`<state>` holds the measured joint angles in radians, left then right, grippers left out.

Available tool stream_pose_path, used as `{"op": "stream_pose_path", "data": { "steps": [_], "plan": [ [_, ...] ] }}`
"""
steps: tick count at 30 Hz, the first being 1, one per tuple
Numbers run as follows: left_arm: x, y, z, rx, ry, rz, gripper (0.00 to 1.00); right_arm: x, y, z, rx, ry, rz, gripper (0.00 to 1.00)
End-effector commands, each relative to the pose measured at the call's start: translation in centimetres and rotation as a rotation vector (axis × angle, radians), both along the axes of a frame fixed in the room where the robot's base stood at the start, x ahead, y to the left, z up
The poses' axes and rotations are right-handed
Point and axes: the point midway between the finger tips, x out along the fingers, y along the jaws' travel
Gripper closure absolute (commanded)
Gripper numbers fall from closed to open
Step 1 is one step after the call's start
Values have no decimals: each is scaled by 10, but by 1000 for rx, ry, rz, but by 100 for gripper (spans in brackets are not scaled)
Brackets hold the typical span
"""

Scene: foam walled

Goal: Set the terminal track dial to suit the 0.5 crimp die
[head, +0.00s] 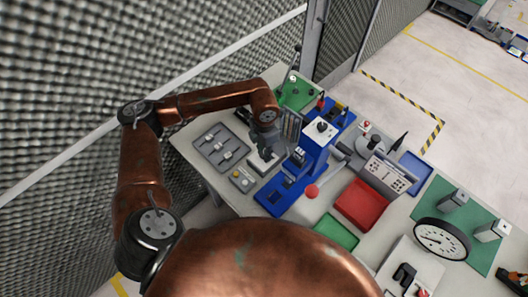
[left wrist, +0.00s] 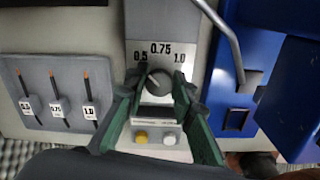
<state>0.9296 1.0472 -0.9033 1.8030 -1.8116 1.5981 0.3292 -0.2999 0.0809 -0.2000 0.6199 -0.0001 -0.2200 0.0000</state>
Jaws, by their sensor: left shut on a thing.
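The track dial (left wrist: 158,80) is a dark round knob on a grey plate marked 0.5, 0.75 and 1.0 in the left wrist view. A light mark on the knob seems to point up and slightly left, between 0.5 and 0.75; I cannot read it exactly. My left gripper (left wrist: 155,92) has its green fingers on both sides of the knob and is shut on it. In the head view my left gripper (head: 263,148) reaches down beside the blue crimp press (head: 314,150) and hides the dial. My right gripper is not in view.
A grey tray (head: 207,151) with three labelled pieces lies left of the dial. A small box with yellow and white buttons (left wrist: 157,153) is just below it. A red tray (head: 362,204), a green mat (head: 438,190) and a round gauge (head: 441,238) are to the right.

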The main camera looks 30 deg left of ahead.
Motion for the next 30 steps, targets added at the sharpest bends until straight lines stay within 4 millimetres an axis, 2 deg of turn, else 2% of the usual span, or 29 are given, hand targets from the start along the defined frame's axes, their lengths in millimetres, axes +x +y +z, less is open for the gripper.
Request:
{"op": "stream_pose_path", "data": {
  "steps": [6, 7, 14, 24, 26, 30],
  "plan": [
    [2, 1, 1, 1, -4, 3, 100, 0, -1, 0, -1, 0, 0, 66],
    [2, 1, 1, 1, -4, 3, 75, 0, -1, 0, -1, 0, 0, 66],
    [1, 0, 0, 0, -1, 1, 59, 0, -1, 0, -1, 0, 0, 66],
    [1, 0, 4, -1, -1, -1, 59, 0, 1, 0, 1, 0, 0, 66],
    [1, 0, 9, 0, -2, -1, 59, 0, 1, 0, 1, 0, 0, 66],
    [2, 0, 32, -1, -5, -2, 59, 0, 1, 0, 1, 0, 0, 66]
  ]
}}
